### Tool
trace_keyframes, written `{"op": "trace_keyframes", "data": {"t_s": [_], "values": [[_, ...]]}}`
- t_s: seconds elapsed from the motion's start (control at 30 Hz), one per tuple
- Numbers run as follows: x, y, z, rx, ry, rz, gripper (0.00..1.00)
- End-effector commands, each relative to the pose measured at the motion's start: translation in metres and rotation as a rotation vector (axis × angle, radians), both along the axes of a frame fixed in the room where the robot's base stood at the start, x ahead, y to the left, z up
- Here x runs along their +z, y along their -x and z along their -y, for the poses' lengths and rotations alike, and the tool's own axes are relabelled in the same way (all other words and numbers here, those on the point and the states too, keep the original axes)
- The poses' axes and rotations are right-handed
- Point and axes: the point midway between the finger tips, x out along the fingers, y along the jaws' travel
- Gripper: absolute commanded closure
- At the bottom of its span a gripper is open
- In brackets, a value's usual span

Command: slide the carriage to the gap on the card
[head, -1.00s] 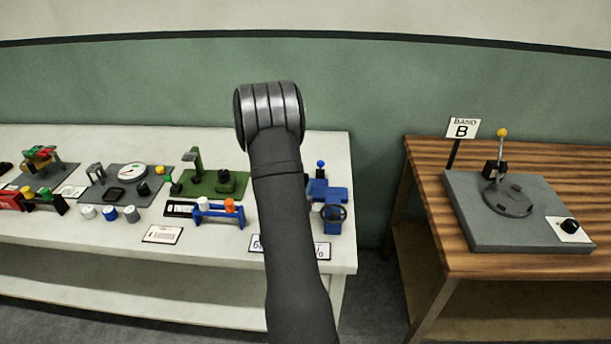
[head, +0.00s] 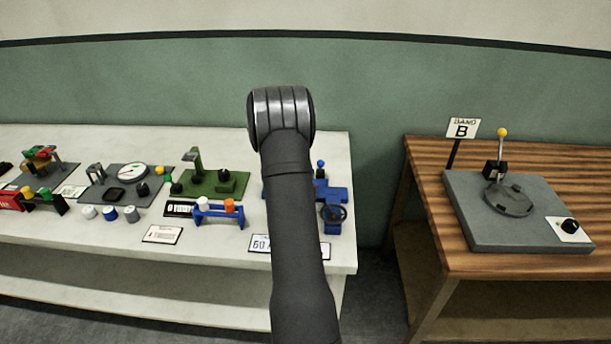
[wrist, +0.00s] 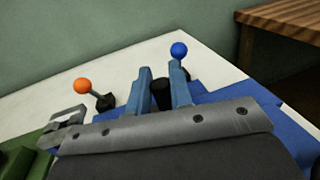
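My gripper (wrist: 161,88) is over the blue machine in the wrist view. Its two blue-grey fingers stand apart with a black knob (wrist: 161,96) between them; I cannot tell whether they press on it. In the head view my arm hides the gripper and the middle of the blue machine (head: 336,196), whose right part shows a blue-ball lever and a dark handwheel (head: 334,214). The blue ball (wrist: 179,50) is just beyond the right finger. A white card (head: 259,243) at the table's front edge is partly covered by my arm. The carriage is not clearly identifiable.
A lever with an orange ball (wrist: 82,86) stands left of my fingers. A green machine (head: 208,183) and a blue rack (head: 219,212) with white and orange pieces are left of my arm. A wooden table (head: 425,160) stands right, across a gap.

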Motion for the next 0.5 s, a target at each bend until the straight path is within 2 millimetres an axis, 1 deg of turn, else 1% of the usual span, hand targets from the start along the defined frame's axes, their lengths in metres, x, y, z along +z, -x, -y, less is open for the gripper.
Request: {"op": "trace_keyframes", "data": {"t_s": [0.07, 0.17, 0.3, 0.37, 0.5], "values": [[0.0, 0.0, 0.0, 0.0, 0.0, 0.0, 1.0], [0.0, 0.0, -0.006, 0.002, 0.0, 0.0, 1.0], [0.0, 0.0, -0.024, 0.004, -0.001, 0.0, 1.0], [0.0, 0.0, -0.03, 0.003, 0.0, 0.0, 1.0], [0.0, 0.0, -0.031, 0.002, 0.001, 0.0, 1.0]]}}
